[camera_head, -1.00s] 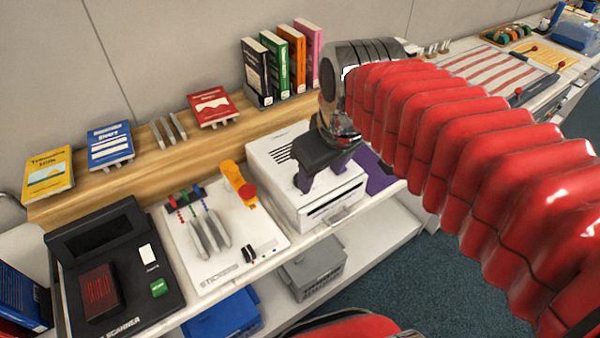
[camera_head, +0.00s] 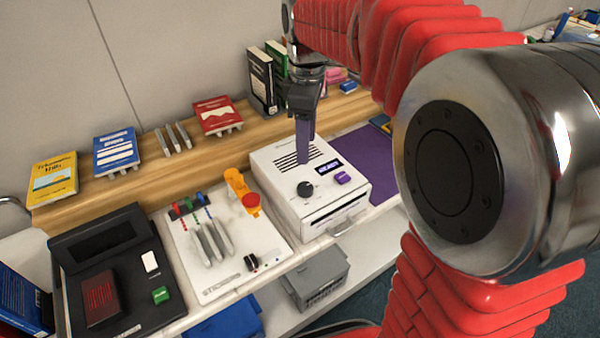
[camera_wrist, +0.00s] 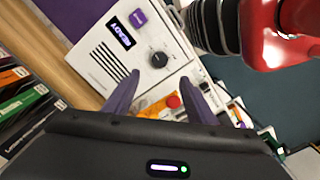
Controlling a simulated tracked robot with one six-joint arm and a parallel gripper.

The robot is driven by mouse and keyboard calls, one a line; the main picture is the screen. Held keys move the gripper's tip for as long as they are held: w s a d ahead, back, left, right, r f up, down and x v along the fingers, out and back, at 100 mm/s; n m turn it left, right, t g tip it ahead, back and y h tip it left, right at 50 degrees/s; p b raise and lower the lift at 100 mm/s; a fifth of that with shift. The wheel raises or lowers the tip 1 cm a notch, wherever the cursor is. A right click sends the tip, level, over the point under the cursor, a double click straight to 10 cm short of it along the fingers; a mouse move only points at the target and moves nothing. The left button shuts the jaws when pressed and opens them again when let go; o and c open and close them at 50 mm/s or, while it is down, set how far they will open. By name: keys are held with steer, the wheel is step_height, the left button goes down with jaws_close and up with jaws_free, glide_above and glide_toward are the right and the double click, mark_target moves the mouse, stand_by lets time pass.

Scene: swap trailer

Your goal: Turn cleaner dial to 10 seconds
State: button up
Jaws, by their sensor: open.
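The cleaner (camera_head: 338,205) is a white box on the counter with a black dial (camera_head: 305,189), a purple button (camera_head: 343,178), a display (camera_head: 328,167) and vent slots on top. In the wrist view the dial (camera_wrist: 158,60) has a light pointer mark, and the display (camera_wrist: 120,33) reads READY. My gripper (camera_head: 304,158) points down above the back of the cleaner's top, behind the dial in the head view. In the wrist view its purple fingers (camera_wrist: 160,93) are spread and empty, with the dial beyond the tips. I cannot tell whether a fingertip touches the top.
A sticker board (camera_head: 222,240) with an orange lever (camera_head: 240,185) stands left of the cleaner, and a black scanner (camera_head: 115,270) farther left. Upright books (camera_head: 262,82) stand on the wooden shelf behind. A purple mat (camera_head: 368,160) lies right of the cleaner.

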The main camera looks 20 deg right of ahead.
mark_target(305, 186)
stand_by(0.3)
step_height(305, 186, down, 14)
steer(key=shift+r, duration=0.1)
stand_by(0.7)
steer(key=shift+c, duration=0.5)
steer(key=c, duration=0.9)
steer(key=shift+a, duration=0.2)
steer(key=shift+c, duration=0.2)
steer(key=shift+d, duration=0.15)
